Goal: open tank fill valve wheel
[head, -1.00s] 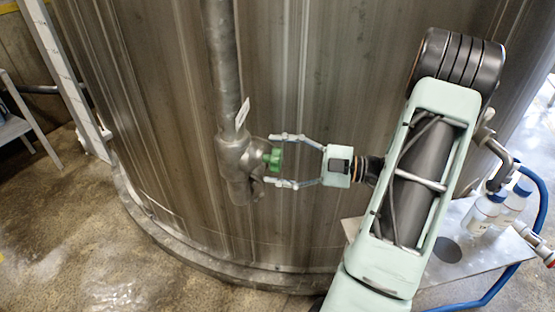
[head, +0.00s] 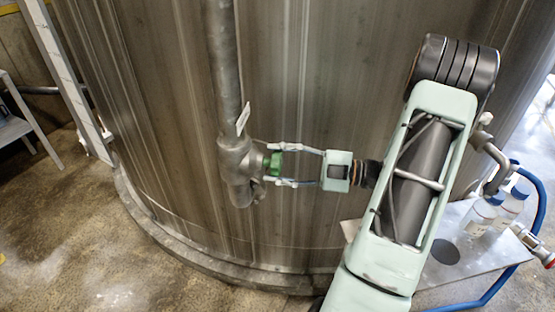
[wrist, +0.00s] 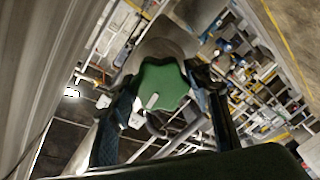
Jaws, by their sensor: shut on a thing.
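The green valve wheel (head: 274,161) sits on the right side of a grey metal valve body (head: 238,160) on a vertical pipe, in front of the large steel tank. My gripper (head: 275,165) reaches it from the right, with one finger above and one below, and is shut on the wheel. In the wrist view the lobed green wheel (wrist: 160,86) lies between my two fingers (wrist: 165,108). The wheel's stem and the contact on its far side are hidden.
The steel tank (head: 300,80) fills the background. A metal shelf (head: 425,272) with bottles (head: 483,212) and a blue hose (head: 541,190) stand at the right behind my arm. A white upright post (head: 65,70) and open wet floor (head: 60,240) are at the left.

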